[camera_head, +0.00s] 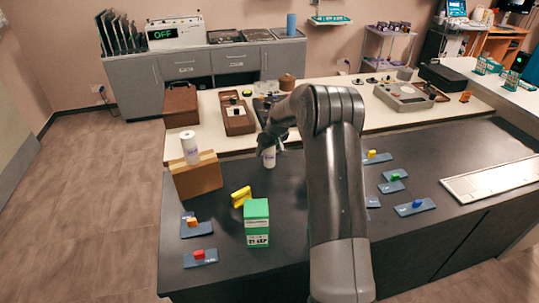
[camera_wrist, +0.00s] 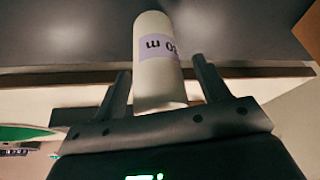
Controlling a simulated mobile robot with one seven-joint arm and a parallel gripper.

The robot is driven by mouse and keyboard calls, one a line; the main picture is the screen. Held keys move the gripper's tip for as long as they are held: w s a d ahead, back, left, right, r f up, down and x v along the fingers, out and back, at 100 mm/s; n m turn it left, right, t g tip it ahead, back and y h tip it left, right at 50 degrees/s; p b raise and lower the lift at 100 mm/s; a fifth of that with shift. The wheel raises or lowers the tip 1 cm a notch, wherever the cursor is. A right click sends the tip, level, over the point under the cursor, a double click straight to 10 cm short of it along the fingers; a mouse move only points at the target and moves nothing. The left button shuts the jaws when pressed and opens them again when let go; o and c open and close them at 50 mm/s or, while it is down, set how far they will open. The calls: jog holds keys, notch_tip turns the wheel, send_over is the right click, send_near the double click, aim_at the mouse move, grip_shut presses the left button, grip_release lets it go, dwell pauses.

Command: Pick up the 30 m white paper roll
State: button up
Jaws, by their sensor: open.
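A white paper roll (camera_wrist: 158,75) stands between the two fingers of my gripper (camera_wrist: 160,66) in the wrist view. Its pale purple label reads "30 m", upside down in that view. My gripper is open, with a finger on each side of the roll and a visible gap to each. In the head view the same roll (camera_head: 269,158) is upright on the dark table, just below my gripper (camera_head: 271,144), which partly hides its top. A second white roll (camera_head: 190,146) stands on a cardboard box at the left; its label is too small to read.
The cardboard box (camera_head: 197,177) stands left of my gripper. A yellow object (camera_head: 241,196) and a green-and-white box (camera_head: 257,221) are nearer the front. Small blue plates with coloured blocks lie on both sides. My arm hides part of the table's middle.

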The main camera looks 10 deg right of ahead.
jog(key=shift+w+f, duration=0.1)
jog(key=shift+f, duration=0.2)
jog(key=c, duration=1.1)
